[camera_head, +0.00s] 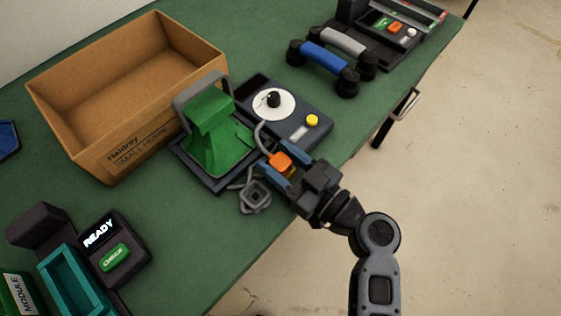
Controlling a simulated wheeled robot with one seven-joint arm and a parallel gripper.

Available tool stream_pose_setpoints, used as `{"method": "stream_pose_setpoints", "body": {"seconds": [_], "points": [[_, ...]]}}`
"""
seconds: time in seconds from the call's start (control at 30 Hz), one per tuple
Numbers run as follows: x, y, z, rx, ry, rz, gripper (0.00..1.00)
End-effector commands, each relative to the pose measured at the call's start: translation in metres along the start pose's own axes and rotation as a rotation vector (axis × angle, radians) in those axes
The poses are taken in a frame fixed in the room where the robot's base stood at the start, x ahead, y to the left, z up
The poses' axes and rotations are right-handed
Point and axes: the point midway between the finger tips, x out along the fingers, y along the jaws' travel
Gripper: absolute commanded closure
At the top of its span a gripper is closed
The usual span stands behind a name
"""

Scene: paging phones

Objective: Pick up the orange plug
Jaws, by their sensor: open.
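The orange plug (281,162) is at the end of a grey cable (259,138), beside a dark device with a white dial. My gripper (277,165) reaches in from the lower right. Its blue-tipped jaws are open, with the plug between them or just beneath; I cannot tell whether either finger touches it. The lower edge of the plug is partly hidden by the gripper.
A green phone-like unit (216,140) with a grey handle stands just left of the plug. The dial device (305,112) is behind. A cardboard box (125,90), a READY module (110,243) and blue and grey handsets (322,58) are farther off. The table's front edge is close to my arm.

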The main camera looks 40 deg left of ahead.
Motion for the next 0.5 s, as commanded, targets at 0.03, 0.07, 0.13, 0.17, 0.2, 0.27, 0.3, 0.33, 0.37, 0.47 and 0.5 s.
{"method": "stream_pose_setpoints", "body": {"seconds": [0.03, 0.07, 0.13, 0.17, 0.2, 0.27, 0.3, 0.33, 0.37, 0.47, 0.5], "points": [[-0.0001, -0.0001, 0.0001, 0.0, 0.0, 0.0, 0.49], [-0.0001, 0.0, 0.0001, 0.0, 0.0, 0.0, 0.5], [-0.0002, -0.0001, 0.0, 0.0, 0.0, 0.0, 0.57], [-0.0002, -0.0001, 0.0, 0.0, 0.0, 0.0, 0.59], [-0.0003, -0.0001, 0.0, 0.0, 0.0, 0.0, 0.63], [-0.0003, -0.0001, 0.0, 0.0, 0.0, 0.0, 0.69], [-0.0003, -0.0001, -0.0001, 0.0, 0.0, 0.0, 0.73], [-0.0003, -0.0001, -0.0001, 0.0, 0.0, 0.0, 0.76], [-0.0004, -0.0001, -0.0001, 0.0, 0.0, 0.0, 0.79], [-0.0004, -0.0001, -0.0001, 0.0, 0.0, 0.0, 0.88], [-0.0004, 0.0, -0.0003, 0.0, 0.0, 0.0, 0.92]]}}
